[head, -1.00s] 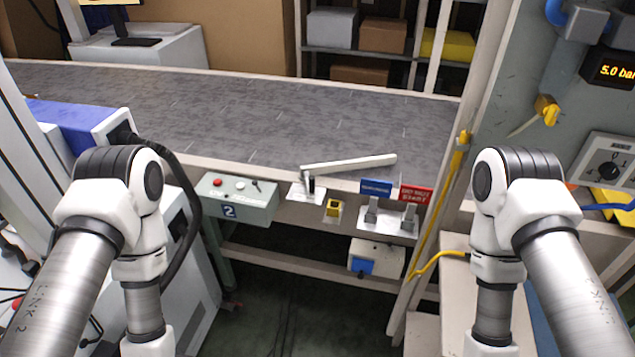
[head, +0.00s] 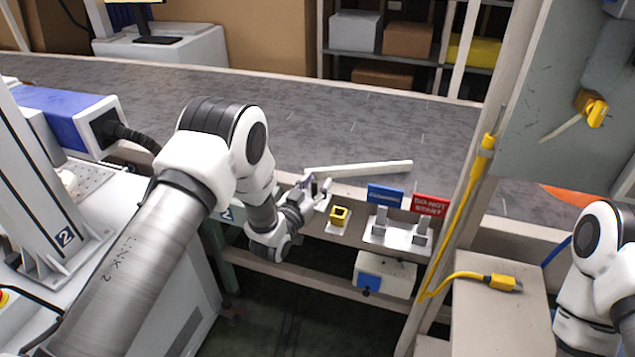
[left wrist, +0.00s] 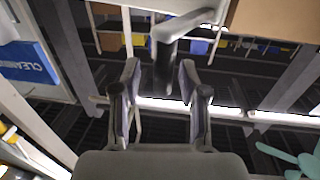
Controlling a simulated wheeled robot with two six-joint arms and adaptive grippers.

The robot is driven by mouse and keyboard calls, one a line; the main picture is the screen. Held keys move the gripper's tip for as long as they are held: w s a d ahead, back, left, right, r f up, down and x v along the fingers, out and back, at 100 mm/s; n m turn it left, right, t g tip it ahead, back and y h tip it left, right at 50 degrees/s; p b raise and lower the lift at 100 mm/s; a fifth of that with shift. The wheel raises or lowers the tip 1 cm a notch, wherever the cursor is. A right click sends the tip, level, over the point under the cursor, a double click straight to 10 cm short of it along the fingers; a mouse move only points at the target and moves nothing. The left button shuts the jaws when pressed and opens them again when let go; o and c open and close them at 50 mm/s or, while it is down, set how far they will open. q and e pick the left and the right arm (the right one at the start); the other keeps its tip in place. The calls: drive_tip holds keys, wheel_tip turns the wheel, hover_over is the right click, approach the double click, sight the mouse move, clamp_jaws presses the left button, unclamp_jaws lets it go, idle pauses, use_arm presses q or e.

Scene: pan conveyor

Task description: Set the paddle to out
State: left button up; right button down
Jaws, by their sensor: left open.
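The paddle (head: 358,168) is a long white bar lying over the grey belt near its front edge, pointing right and slightly away. Its lever, at the bar's left end, is mostly hidden by my left gripper in the head view. My left gripper (head: 318,188) is open at the conveyor's front rail, by the lever. In the left wrist view a grey bent lever (left wrist: 165,62) reaches down toward the gap between the open fingers (left wrist: 159,85); I cannot tell whether they touch it. My right arm shows at the right edge, its gripper out of view.
A yellow-framed button (head: 339,216) sits right of the lever. A blue sign (head: 385,196) and a red "DO NOT START" sign (head: 430,205) stand on a bracket (head: 396,238) further right. A post with a yellow cable (head: 462,215) rises beyond them. The belt (head: 300,110) is otherwise clear.

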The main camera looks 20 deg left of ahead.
use_arm(q)
drive_tip(key=shift+a, duration=0.15)
drive_tip(key=shift+w, duration=0.1)
clamp_jaws()
